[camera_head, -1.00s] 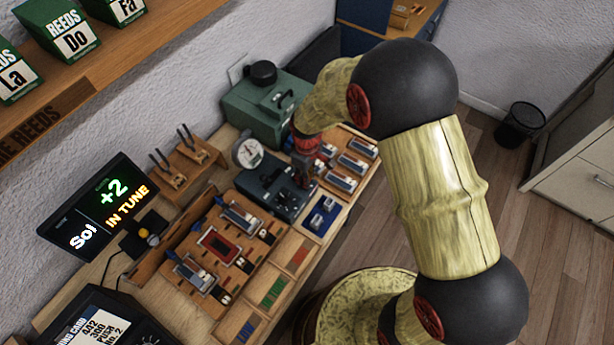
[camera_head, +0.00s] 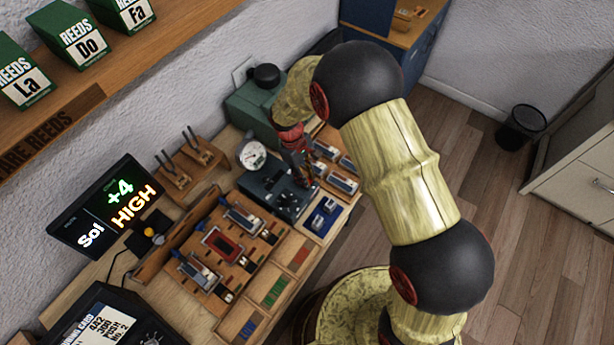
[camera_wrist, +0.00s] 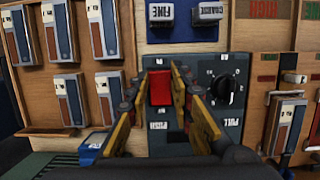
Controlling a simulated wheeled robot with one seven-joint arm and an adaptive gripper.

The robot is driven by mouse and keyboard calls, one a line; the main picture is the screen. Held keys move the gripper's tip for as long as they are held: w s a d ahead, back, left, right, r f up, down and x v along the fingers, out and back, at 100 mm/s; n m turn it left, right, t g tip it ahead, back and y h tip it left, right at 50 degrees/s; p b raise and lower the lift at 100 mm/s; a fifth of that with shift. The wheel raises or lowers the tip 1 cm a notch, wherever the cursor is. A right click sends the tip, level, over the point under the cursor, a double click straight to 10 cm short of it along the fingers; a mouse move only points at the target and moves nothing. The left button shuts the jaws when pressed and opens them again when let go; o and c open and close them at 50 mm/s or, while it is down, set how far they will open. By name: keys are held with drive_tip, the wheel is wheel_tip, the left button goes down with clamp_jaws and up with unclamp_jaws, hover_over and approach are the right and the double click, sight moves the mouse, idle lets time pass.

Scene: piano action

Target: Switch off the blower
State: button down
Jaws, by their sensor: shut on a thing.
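A dark blue-grey control box (camera_head: 261,184) stands on the bench with a round dial gauge (camera_head: 252,154) beside it. In the wrist view, its panel (camera_wrist: 203,72) has a red switch (camera_wrist: 160,92), a black rotary knob (camera_wrist: 231,86), and the words PUSH and PULL. My gripper (camera_wrist: 160,76) is over the panel, with its yellow-padded fingers on either side of the red switch and shut on it. In the head view, my gripper (camera_head: 304,177) comes down at the box's far right part; the switch is hidden there. A green machine (camera_head: 252,112) stands behind, partly hidden by my arm.
A display (camera_head: 118,203) reads Sol +4 HIGH. Reed blocks (camera_head: 341,181) stand right of the box, close to my gripper. A blue tray (camera_head: 320,222) with FINE and COARSE pieces and a wooden board (camera_head: 229,247) with reeds lie nearer. A shelf (camera_head: 120,70) with green boxes is upper left.

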drive_tip(key=c, duration=1.6)
unclamp_jaws()
drive_tip(key=shift+o, duration=0.2)
drive_tip(key=v, duration=1.2)
drive_tip(key=s+d+r+m+t+y+b, duration=0.1)
drive_tip(key=s+d+r+m+t+b, duration=0.2)
drive_tip(key=s+d+r+m+b, duration=0.2)
drive_tip(key=s+d+r+m+t+y+b, duration=0.1)
drive_tip(key=s+d+r+m+t+b, duration=0.3)
drive_tip(key=s+d+r, duration=0.5)
drive_tip(key=s+d+m+b, duration=0.1)
drive_tip(key=s+d+b, duration=0.1)
drive_tip(key=s+d, duration=0.2)
drive_tip(key=shift+s+d+r, duration=0.2)
drive_tip(key=shift+s+r, duration=0.15)
drive_tip(key=shift+s, duration=1.55)
